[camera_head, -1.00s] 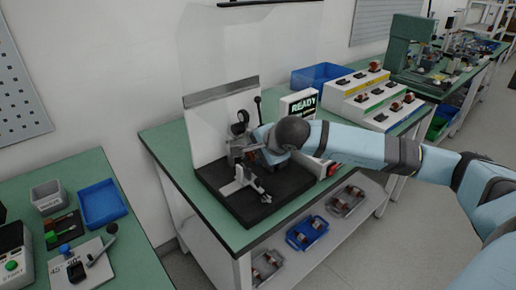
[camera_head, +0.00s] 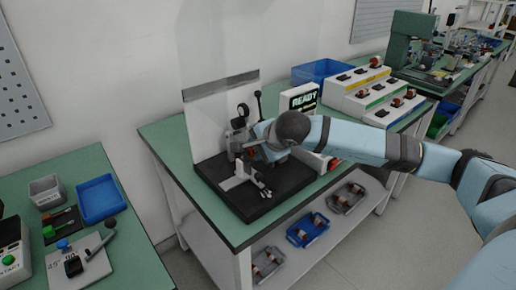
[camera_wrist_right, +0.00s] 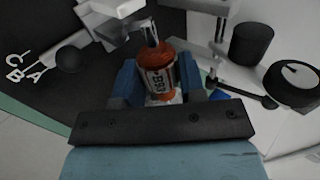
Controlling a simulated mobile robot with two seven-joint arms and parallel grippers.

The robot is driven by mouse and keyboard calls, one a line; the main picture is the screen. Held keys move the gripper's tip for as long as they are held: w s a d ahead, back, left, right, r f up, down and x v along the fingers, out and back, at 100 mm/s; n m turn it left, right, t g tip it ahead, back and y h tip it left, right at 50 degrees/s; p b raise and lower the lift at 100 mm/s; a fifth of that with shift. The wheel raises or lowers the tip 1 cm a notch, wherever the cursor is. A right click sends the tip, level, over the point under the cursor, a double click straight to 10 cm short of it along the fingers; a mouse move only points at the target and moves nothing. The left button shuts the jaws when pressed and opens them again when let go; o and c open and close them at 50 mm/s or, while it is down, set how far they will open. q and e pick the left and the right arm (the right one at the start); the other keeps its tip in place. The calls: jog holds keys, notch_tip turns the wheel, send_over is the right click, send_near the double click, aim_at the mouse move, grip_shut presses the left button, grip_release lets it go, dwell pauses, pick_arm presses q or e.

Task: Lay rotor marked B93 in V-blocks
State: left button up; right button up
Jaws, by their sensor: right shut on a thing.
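The rotor marked B93 (camera_wrist_right: 157,75), with an orange winding and a white label, sits between the blue fingers of my right gripper (camera_wrist_right: 160,84) in the wrist view. The label reads upside down there. In the head view my right gripper (camera_head: 254,154) is over the test fixture's black base (camera_head: 275,196), and my wrist hides most of the rotor. A white upright support (camera_head: 240,180) stands on the base in front of the gripper. Metal parts lie close to the rotor's shaft end in the wrist view. I cannot tell whether the shaft touches the V-blocks. My left gripper is not in view.
A white back panel (camera_head: 206,130) and a dial gauge (camera_wrist_right: 292,82) stand close to the gripper. A READY screen (camera_head: 302,100) is behind it. A stepped rack with rotors (camera_head: 372,96) and a blue bin (camera_head: 322,72) are at right. Trays (camera_head: 308,230) lie on the lower shelf.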

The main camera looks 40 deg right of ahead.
jog(key=shift+f+b, duration=0.4)
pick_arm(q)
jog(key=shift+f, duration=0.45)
pick_arm(e)
jog(key=shift+f, duration=0.1)
pick_arm(q)
jog(key=shift+b, duration=0.55)
pick_arm(e)
jog(key=shift+f, duration=0.3)
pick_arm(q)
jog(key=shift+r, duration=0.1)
pick_arm(e)
jog(key=shift+f, duration=0.1)
